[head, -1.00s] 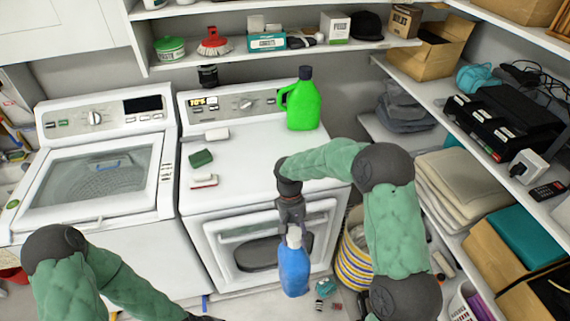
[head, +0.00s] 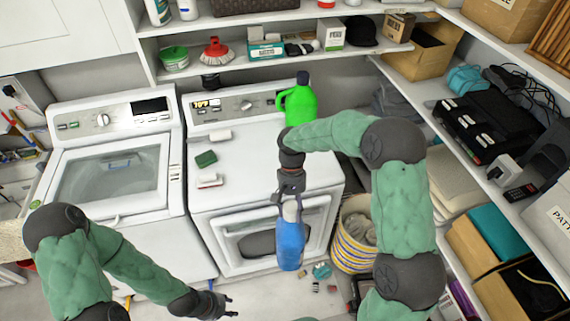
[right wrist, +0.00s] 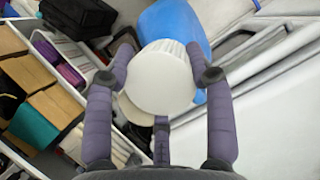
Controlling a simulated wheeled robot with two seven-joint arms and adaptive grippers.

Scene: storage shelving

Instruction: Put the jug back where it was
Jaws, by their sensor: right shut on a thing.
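A blue jug (head: 291,245) with a white cap hangs from my right gripper (head: 290,201), in front of the dryer's (head: 262,222) door in the head view. In the right wrist view, the fingers of my right gripper (right wrist: 160,75) close around the white cap (right wrist: 161,78), and part of the blue body (right wrist: 176,24) shows behind it. A green jug (head: 300,106) with a dark cap stands upright on the back right of the dryer top. My left gripper (head: 230,306) is low at the bottom of the head view, empty, its fingers apart.
A green sponge (head: 206,159) and two whitish brushes lie on the left of the dryer top. The washer (head: 110,185) stands left. A striped basket (head: 355,240) with cloth and small floor items are right of the dryer. Loaded shelves (head: 470,165) line the right wall.

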